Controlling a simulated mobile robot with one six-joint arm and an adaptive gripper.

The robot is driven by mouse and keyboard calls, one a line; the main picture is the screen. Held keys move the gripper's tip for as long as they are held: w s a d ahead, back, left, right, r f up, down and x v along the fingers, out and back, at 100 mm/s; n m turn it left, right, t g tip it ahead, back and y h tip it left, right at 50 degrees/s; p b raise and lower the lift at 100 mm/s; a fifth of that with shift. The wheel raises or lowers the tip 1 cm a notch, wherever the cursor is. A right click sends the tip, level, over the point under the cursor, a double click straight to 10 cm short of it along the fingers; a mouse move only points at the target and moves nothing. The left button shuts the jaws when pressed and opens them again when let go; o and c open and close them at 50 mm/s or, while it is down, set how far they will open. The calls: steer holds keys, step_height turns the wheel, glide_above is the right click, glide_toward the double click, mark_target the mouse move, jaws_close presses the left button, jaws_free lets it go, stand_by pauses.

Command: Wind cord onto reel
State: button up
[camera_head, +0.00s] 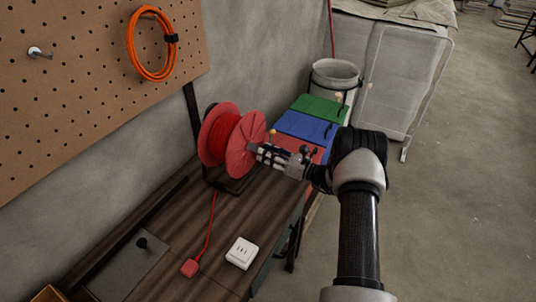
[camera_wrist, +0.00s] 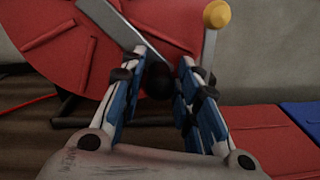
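The red reel (camera_head: 243,144) stands upright on a dark stand on the wooden bench. Red cord (camera_head: 217,136) is wound between its flanges, and a loose length (camera_head: 211,226) runs down the bench to a red plug (camera_head: 190,267). My gripper (camera_head: 255,150) is at the reel's right flange. In the wrist view, my gripper (camera_wrist: 165,62) has its fingers apart, with the dark round crank knob (camera_wrist: 158,82) between them. A grey crank bar (camera_wrist: 112,24) crosses the flange (camera_wrist: 60,60) at the upper left. Firm contact with the knob is not visible.
A white socket box (camera_head: 241,252) lies near the plug. Green (camera_head: 320,110), blue (camera_head: 305,125) and red boxes stand behind my gripper. A yellow-tipped rod (camera_wrist: 215,16) rises beside my right finger. An orange cord coil (camera_head: 152,44) hangs on the pegboard (camera_head: 80,70).

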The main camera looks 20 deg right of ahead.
stand_by(0.3)
steer(key=shift+s+a+f+m+p, duration=0.2)
steer(key=shift+s+a+m+p, duration=0.15)
steer(key=shift+m+p, duration=0.5)
steer(key=p+v, duration=0.2)
steer(key=v, duration=1.5)
steer(key=a+n+g, duration=0.1)
steer(key=a+g, duration=0.1)
steer(key=s+a+n+g, duration=0.1)
steer(key=a+n+g, duration=0.3)
steer(key=a, duration=0.1)
steer(key=shift+s+g+y+b, duration=0.3)
steer(key=shift+y+b, duration=0.05)
steer(key=shift+y, duration=0.05)
steer(key=s+d+f+n+g+h+b, duration=0.1)
steer(key=s+d+f+n+g+h, duration=0.3)
steer(key=s+f+n+g+h, duration=0.3)
steer(key=d+h, duration=0.5)
steer(key=d, duration=0.4)
steer(key=shift+s+f+t+b, duration=0.3)
steer(key=shift+f+t+b, duration=0.1)
steer(key=shift+f, duration=0.05)
